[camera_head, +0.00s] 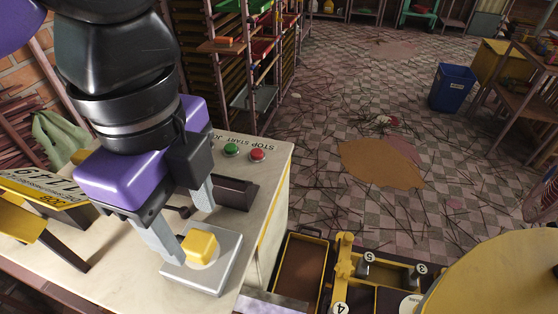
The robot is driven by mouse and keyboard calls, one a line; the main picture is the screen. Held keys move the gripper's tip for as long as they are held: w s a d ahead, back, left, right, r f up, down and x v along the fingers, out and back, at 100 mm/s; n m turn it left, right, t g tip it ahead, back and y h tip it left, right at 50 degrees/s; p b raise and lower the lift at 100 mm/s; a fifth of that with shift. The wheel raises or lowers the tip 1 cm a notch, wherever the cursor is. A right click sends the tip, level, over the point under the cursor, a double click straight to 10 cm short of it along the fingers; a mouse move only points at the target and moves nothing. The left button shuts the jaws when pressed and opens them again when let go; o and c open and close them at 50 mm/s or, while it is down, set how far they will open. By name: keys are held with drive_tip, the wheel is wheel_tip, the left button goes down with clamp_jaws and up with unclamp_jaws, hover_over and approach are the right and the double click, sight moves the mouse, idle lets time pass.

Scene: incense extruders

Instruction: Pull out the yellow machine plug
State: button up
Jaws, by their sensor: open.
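The yellow plug (200,247) is a small block seated on a square grey metal plate (213,275) on the pale machine top. My gripper (192,225) reaches down from the upper left, with its two light grey fingers apart. One fingertip is close to the plug's left side and the other is behind it, toward the dark block. The fingers look close around the plug; I cannot tell whether either touches it.
A dark block (236,193) stands behind the plate, with green (231,149) and red (257,155) buttons beyond it. A yellow-framed tray (303,268) and a round yellow surface (500,278) lie to the right. A blue bin (452,88) stands on the littered floor.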

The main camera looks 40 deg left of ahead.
sight(196, 240)
drive_tip(key=shift+f+b, duration=1.8)
drive_tip(key=shift+f, duration=0.5)
drive_tip(key=shift+b, duration=0.45)
drive_tip(key=shift+c, duration=0.2)
clamp_jaws()
drive_tip(key=shift+r, duration=0.2)
drive_tip(key=shift+r+p, duration=1.4)
drive_tip(key=shift+r, duration=1.45)
